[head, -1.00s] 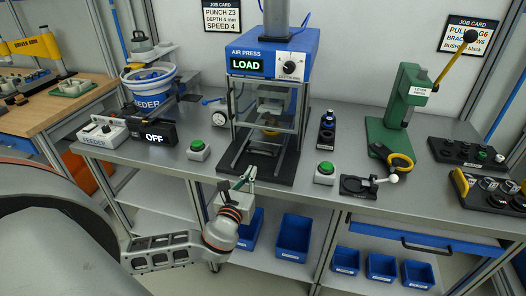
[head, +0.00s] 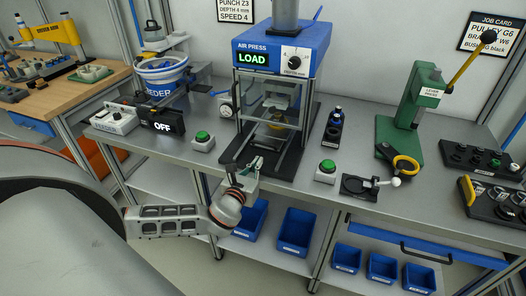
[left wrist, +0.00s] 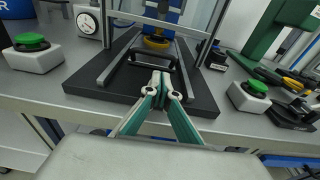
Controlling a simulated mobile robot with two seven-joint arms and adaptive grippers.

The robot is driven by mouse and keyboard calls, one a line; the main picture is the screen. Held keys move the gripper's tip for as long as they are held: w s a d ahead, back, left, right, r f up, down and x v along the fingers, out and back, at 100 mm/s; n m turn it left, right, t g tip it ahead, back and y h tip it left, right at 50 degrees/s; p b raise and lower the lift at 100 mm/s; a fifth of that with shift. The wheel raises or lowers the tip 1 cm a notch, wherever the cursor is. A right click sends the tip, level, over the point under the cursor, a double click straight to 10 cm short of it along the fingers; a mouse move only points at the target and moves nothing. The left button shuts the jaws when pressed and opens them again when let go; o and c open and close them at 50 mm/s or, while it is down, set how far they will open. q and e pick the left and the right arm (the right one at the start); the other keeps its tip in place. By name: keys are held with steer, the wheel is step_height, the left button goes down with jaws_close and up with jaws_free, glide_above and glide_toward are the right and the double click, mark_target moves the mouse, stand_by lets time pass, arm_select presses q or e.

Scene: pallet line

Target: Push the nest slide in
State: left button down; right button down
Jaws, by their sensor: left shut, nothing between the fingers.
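The blue air press (head: 272,60) stands on the bench with its display reading LOAD. Its black base (head: 238,152) reaches toward the bench's front edge and also shows in the left wrist view (left wrist: 88,84). Two grey rails run along the base in the left wrist view, with the nest slide's black handle (left wrist: 172,63) between them and a yellow ring (left wrist: 157,42) behind it. My left gripper (head: 257,163) is over the front of the base. In the left wrist view its green fingers (left wrist: 162,82) are shut and empty, close before the handle; I cannot tell whether they touch it.
Green push buttons stand left (head: 202,140) and right (head: 326,170) of the press. A dial gauge (left wrist: 88,22) stands left of the base. The green lever press (head: 398,135) is farther right. Blue bins (head: 294,230) sit below the bench.

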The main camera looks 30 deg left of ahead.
arm_select(q)
steer(key=x, duration=0.2)
steer(key=r+x, duration=0.1)
steer(key=x, duration=0.1)
steer(key=shift+w+f, duration=0.1)
steer(key=shift+w, duration=0.15)
steer(key=shift+p+x, duration=0.35)
steer(key=shift+x, duration=0.4)
steer(key=shift+a, duration=0.1)
arm_select(e)
steer(key=shift+s+d, duration=0.1)
steer(key=shift+d, duration=0.4)
arm_select(q)
steer(key=shift+r, duration=0.2)
